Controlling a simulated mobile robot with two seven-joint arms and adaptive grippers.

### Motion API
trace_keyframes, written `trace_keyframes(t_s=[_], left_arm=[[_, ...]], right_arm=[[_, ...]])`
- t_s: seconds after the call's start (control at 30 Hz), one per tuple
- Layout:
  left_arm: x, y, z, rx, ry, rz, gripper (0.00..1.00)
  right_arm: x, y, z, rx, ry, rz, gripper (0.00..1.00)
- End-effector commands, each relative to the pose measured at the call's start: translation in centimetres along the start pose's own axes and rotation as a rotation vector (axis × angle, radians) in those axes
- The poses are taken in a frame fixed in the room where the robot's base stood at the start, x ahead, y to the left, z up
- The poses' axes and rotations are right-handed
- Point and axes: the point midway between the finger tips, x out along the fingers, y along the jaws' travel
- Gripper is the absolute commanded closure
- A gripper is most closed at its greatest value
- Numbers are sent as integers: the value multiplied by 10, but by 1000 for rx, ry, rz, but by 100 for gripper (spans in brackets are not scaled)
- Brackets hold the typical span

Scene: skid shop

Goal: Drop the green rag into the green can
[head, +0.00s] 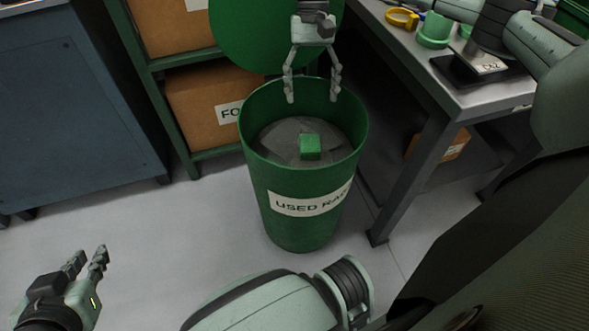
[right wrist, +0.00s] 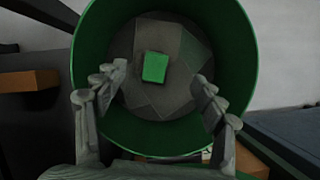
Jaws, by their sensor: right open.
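The green can (head: 283,223), with a label that reads "USED RA…", stands upright on the floor with its top open. The green rag (head: 310,147), a small block shape, lies inside it on grey material; it also shows in the right wrist view (right wrist: 155,68). My right gripper (head: 312,98) is open and empty at the can's far rim, fingers pointing down. In the right wrist view its fingers (right wrist: 160,95) are apart on both sides of the rag, touching nothing that I can see. My left gripper (head: 88,262) is low at the left, fingers apart, empty.
A green shelf with cardboard boxes (head: 198,108) stands behind the can. A workbench (head: 440,95) with a yellow ring (head: 402,18) and green parts is at the right. A blue cabinet (head: 70,100) stands at the left. The floor (head: 170,235) left of the can is clear.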

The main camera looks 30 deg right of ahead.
Motion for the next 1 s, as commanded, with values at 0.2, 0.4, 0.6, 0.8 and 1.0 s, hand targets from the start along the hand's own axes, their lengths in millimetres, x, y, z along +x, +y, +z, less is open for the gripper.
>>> trace_keyframes(t_s=[0.2, 0.4, 0.6, 0.8, 1.0], left_arm=[[0, 0, 0, 0, 0, 0, 80], [0, 0, 0, 0, 0, 0, 80], [0, 0, 0, 0, 0, 0, 80], [0, 0, 0, 0, 0, 0, 80], [0, 0, 0, 0, 0, 0, 80]], right_arm=[[-50, -1, -1, -1, 3, -3, 30], [-80, -1, 0, -1, 1, -2, 30], [-90, 0, 0, -1, 0, 0, 30], [-90, 0, 0, -1, 0, 0, 30], [-90, 0, 0, -1, 0, -1, 30]])
